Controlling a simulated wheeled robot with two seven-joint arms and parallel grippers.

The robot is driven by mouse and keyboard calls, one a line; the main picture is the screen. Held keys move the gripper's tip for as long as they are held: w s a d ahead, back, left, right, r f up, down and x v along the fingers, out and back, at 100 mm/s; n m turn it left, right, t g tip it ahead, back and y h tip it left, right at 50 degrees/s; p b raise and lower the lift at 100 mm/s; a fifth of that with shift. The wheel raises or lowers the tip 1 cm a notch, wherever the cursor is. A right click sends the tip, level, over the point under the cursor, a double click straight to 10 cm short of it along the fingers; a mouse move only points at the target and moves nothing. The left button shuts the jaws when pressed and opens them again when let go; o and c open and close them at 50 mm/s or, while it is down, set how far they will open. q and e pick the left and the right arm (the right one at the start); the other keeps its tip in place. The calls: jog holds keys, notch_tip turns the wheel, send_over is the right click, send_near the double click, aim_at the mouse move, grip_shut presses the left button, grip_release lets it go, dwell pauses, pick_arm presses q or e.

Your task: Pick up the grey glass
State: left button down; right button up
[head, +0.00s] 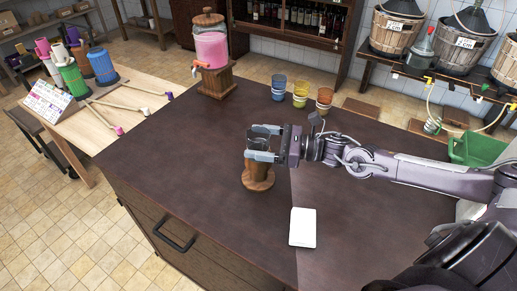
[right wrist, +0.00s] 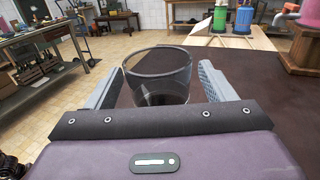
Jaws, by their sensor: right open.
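The grey glass (head: 259,134) is a clear, smoky tumbler on a round wooden stand (head: 257,181) in the middle of the dark counter. It stands upright. My right gripper (head: 256,145) reaches in from the right, with one finger on each side of the glass. In the right wrist view the glass (right wrist: 157,75) stands between the two fingers (right wrist: 160,70), with visible gaps on both sides, so the gripper is open. The lower part of the glass is partly hidden by the near finger and the gripper body. My left gripper is not in view.
A pink-filled jar (head: 211,48) on a wooden stand is at the far left corner. A white card (head: 302,227) lies in front. The counter left of the glass is clear.

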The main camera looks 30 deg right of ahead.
jog(key=shift+w+a+r, duration=0.2)
jog(key=shift+w+a, duration=0.25)
jog(key=shift+w+a+f, duration=0.15)
jog(key=shift+w+a, duration=0.05)
jog(key=shift+a, duration=0.25)
jog(key=c, duration=1.2)
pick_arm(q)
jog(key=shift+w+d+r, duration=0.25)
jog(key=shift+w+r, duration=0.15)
pick_arm(e)
jog(key=shift+o, duration=0.2)
